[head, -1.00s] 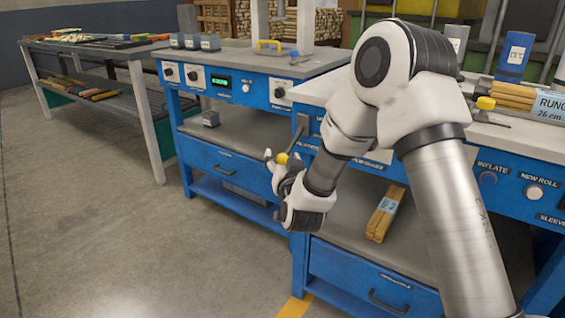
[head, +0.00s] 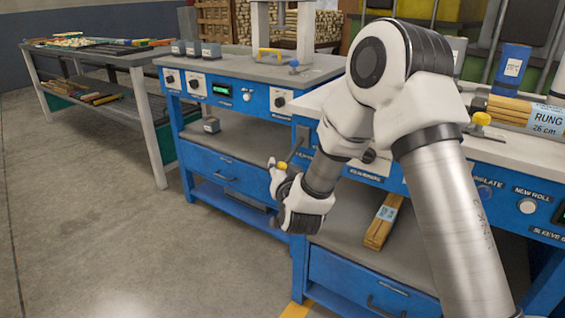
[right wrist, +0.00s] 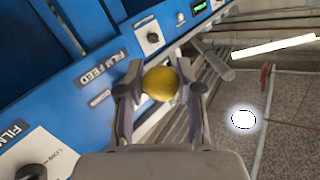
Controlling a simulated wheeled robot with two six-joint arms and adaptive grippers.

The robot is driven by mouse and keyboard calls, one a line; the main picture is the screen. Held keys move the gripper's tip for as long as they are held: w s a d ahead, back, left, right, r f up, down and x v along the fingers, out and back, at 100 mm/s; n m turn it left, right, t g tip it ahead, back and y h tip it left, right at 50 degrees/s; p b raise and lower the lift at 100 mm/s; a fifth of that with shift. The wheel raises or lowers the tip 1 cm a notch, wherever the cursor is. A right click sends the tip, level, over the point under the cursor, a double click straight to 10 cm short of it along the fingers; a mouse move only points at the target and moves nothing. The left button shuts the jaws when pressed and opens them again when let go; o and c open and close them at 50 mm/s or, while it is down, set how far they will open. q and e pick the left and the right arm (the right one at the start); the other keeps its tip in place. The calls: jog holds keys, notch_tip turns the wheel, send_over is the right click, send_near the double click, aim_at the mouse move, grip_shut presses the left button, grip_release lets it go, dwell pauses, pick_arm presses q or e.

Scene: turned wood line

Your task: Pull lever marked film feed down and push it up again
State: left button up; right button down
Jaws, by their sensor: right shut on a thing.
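The film feed lever is a thin dark rod (head: 295,149) with a yellow knob (head: 282,166), on the front of the blue bench. In the head view it slants outward and down from its slotted plate (head: 302,134). My right gripper (head: 275,167) is at the knob. In the right wrist view the yellow knob (right wrist: 161,84) sits between the two fingers of the right gripper (right wrist: 162,88), which is shut on it. The FILM FEED label (right wrist: 102,68) is readable beside it. The rod is mostly hidden behind the knob there. My left gripper is not in view.
A control knob (right wrist: 30,172) and a switch (right wrist: 153,37) flank the lever on the panel. Below the panel, a shelf holds a bundle of wooden rungs (head: 383,222). Another rung bundle (head: 515,112) lies on the bench top. Open floor lies to the left.

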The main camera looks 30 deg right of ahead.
aim_at(284, 161)
notch_tip(284, 161, up, 10)
jog(key=m+g+y+p, duration=0.4)
jog(key=p, duration=1.2)
jog(key=shift+w+f, duration=0.1)
jog(key=shift+f, duration=0.05)
jog(key=shift+w+d+r+m+g+y+p, duration=0.1)
jog(key=shift+r+m+g+y+p, duration=0.25)
jog(key=shift+p, duration=0.2)
jog(key=shift+w+d+r+p, duration=0.2)
jog(key=shift+r+p, duration=0.1)
jog(key=shift+p, duration=0.15)
jog(key=c, duration=0.7)
grip_release()
jog(key=shift+c, duration=0.2)
jog(key=shift+s+d, duration=0.25)
jog(key=shift+f, duration=0.1)
jog(key=shift+a, duration=0.1)
